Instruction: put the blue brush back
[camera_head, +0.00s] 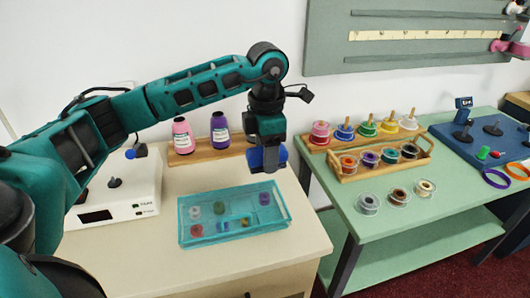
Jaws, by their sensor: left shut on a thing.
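My left gripper (267,158) hangs above the back of the counter, fingers down, near the wooden rack of bottles. It is shut on a blue thing (280,154), held clear of the surface. The gripper hides much of it, so I cannot tell from its shape whether it is the blue brush. On the green table, a wooden rack (372,139) holds a row of coloured pieces, several with pale upright pegs or handles. One piece is blue (344,132), between a pink piece (320,132) and a green one (367,129). My right gripper is not in view.
A teal tray (184,236) with small coloured pieces lies on the counter below the gripper. A pink bottle (182,135) and a purple bottle (220,131) stand behind. A white device (118,198) is at left.

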